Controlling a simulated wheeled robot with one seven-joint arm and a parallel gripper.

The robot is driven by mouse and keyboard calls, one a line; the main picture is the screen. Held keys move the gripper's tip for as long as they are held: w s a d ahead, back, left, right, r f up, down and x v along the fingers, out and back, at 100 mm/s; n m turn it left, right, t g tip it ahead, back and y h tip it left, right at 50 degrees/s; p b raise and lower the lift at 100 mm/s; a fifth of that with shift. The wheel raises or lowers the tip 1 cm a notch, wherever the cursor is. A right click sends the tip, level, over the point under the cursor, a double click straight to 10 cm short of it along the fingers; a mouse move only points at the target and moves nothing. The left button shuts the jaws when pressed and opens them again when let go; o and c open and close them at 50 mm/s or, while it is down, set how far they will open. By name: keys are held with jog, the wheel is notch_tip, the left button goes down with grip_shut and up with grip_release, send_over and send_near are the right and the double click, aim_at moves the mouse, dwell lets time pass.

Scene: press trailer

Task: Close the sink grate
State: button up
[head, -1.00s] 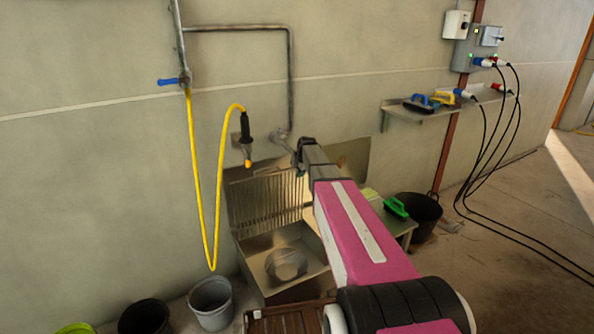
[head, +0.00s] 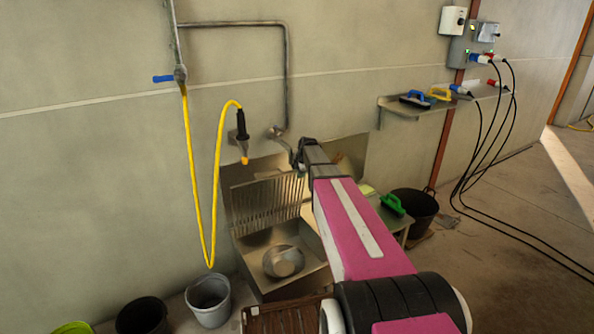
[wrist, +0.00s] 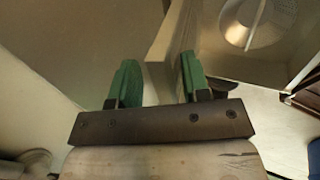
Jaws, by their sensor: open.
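The sink grate (head: 266,204) is a slatted metal panel standing raised at the back of the steel sink (head: 300,238), in front of the backsplash. The sink basin holds a round metal strainer or bowl (head: 284,262), which also shows in the wrist view (wrist: 243,22). My arm reaches to the grate's right side in the head view, where my gripper is mostly hidden behind the arm. In the wrist view my gripper (wrist: 156,78) has its two green fingers apart, with nothing held. A pale metal edge lies beyond the gap between them; I cannot tell whether it belongs to the grate.
A yellow hose (head: 192,170) hangs on the wall to the left. Buckets, including a grey one (head: 208,300), stand at lower left. A green brush (head: 393,204) lies on the surface right of my arm. A wall shelf (head: 415,108) is at the right.

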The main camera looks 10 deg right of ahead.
jog(key=s, duration=0.2)
jog(key=s+d, duration=0.1)
jog(key=shift+f, duration=0.3)
dwell(0.3)
jog(key=s, duration=0.1)
jog(key=s+d+f, duration=0.1)
jog(key=s, duration=0.1)
jog(key=s+f, duration=0.1)
jog(key=s, duration=0.1)
jog(key=shift+d, duration=0.3)
dwell(0.4)
jog(key=shift+s+f, duration=0.1)
jog(key=shift+s+d+f, duration=0.25)
jog(key=shift+s+f, duration=0.15)
jog(key=shift+s, duration=0.3)
jog(key=shift+s+d+f, duration=0.2)
jog(key=shift+s+f, duration=0.25)
jog(key=shift+s, duration=0.2)
jog(key=shift+s+d+f, duration=0.25)
jog(key=shift+s+f, duration=0.15)
jog(key=shift+s, duration=0.3)
